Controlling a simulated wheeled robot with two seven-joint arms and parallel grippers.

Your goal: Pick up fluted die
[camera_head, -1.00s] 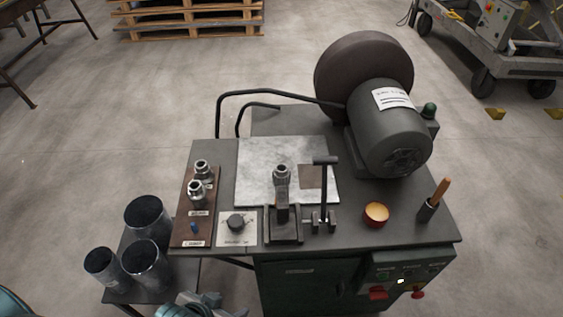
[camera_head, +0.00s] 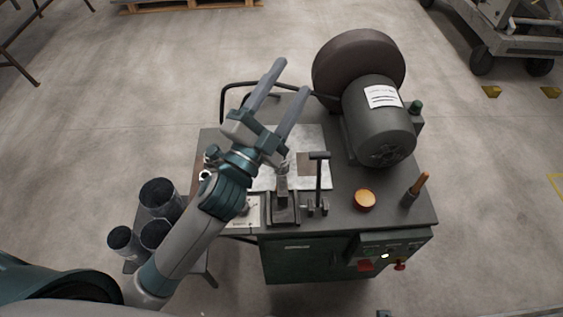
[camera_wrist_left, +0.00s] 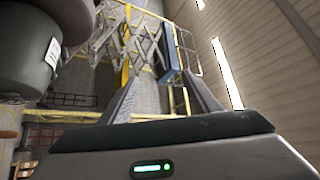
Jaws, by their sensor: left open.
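My left gripper (camera_head: 293,76) is open and empty, raised above the bench, with its fingers pointing up and to the right in the head view. In the left wrist view its two fingers (camera_wrist_left: 160,80) stand apart with nothing between them. On the die board at the bench's left, two silvery metal dies (camera_head: 205,176) are mostly hidden behind my left wrist; only small parts show. Which one is fluted cannot be told. A ribbed metal piece (camera_head: 283,168) on the forming post is partly covered by a finger. My right gripper is not in view.
The grey bench (camera_head: 340,222) carries a motor (camera_head: 383,125) with a big round housing, an upright lever (camera_head: 319,180), an orange bowl (camera_head: 365,200) and a wooden-handled tool (camera_head: 418,187). Dark duct tubes (camera_head: 160,196) stand on a low shelf to the left.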

